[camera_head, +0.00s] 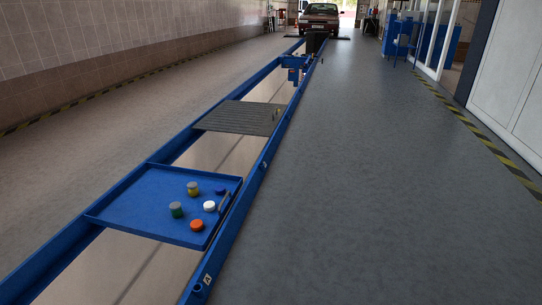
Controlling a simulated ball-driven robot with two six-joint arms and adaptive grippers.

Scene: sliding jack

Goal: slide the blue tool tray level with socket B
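The blue tool tray (150,190) lies across the two blue rails of the long pit in the camera_head view. Several small round containers stand on it, including a white one (209,206), an orange one (197,225) and a green one (176,210). A grey handle (224,202) is at the tray's right edge. A socket with a white label that seems to read A (207,280) is on the right rail, nearer than the tray. Another fitting (263,165) sits on that rail beyond the tray; I cannot read a B on it. Neither gripper shows.
A grey ribbed cover (240,118) spans the rails beyond the tray. A blue jack (295,62) stands farther along, with a red car (320,18) at the far end. The grey floor (370,190) right of the rails is clear.

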